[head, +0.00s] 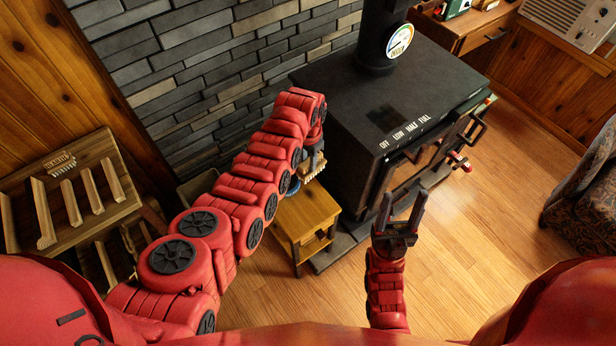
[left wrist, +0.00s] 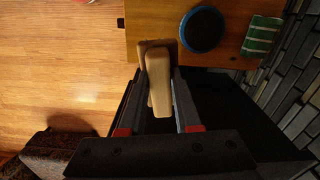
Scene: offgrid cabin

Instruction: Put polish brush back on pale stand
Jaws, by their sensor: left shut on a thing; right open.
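The polish brush (left wrist: 160,92), a light wooden piece, sits between the fingers of my left gripper (left wrist: 161,72), which is shut on it. In the head view the brush's pale bristles (head: 313,172) show just below my left gripper (head: 314,152), over the small wooden side table (head: 306,211). The wrist view also shows this table (left wrist: 160,18). A tan edge shows behind the brush at the table's side; I cannot tell whether it is the pale stand. The stand is otherwise not clearly visible. My right gripper (head: 403,212) is open and empty, right of the table.
A round blue-and-black tin (left wrist: 202,28) and a green striped cloth (left wrist: 262,36) are on the side table. The black stove (head: 390,85) stands close to the right of my left arm. A slatted wooden rack (head: 80,185) is at the left. Floor (head: 480,230) at right is clear.

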